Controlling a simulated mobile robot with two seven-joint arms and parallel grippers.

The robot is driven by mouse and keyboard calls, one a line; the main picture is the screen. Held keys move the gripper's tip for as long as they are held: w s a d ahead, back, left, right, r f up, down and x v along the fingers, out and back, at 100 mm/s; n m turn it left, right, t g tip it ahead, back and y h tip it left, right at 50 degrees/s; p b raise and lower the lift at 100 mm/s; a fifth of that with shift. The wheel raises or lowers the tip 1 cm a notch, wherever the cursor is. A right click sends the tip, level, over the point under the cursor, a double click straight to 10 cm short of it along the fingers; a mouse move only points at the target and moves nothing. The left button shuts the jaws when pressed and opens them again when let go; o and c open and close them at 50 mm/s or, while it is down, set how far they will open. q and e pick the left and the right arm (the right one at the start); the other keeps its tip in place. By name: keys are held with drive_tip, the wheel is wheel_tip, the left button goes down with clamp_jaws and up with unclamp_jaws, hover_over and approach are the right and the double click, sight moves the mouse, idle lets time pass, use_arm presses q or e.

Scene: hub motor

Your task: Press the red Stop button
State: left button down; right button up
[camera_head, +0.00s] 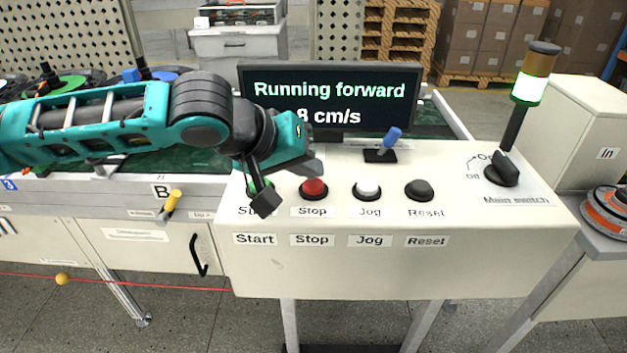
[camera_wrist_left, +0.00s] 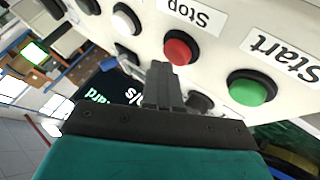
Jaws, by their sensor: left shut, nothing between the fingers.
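The red Stop button (camera_head: 313,189) stands on the white control panel (camera_head: 400,270), second from the left in its row. It also shows in the wrist view (camera_wrist_left: 180,48). My left gripper (camera_head: 316,167) is shut and empty, its fingers close to the far side of the red button. In the wrist view the closed fingertips (camera_wrist_left: 159,68) lie beside the red button; I cannot tell whether they touch it. The green Start button (camera_wrist_left: 250,89) is to the right there, and is partly hidden by my gripper in the head view. My right gripper is not in view.
The white Jog button (camera_head: 367,190) and black Reset button (camera_head: 419,190) sit right of Stop. A blue-tipped lever (camera_head: 391,137) stands behind them. A screen (camera_head: 335,98) reads "Running forward" and 8 cm/s. The main switch (camera_head: 502,172) and a lit green signal lamp (camera_head: 529,89) are at right.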

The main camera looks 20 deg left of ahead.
sight(308, 185)
use_arm(q)
drive_tip(key=shift+f, duration=0.6)
idle(0.4)
drive_tip(key=shift+r, duration=0.25)
drive_tip(key=shift+r+p, duration=0.8)
drive_tip(key=shift+p, duration=0.25)
wheel_tip(308, 185, up, 5)
drive_tip(key=p, duration=0.5)
drive_tip(key=shift+p, duration=0.4)
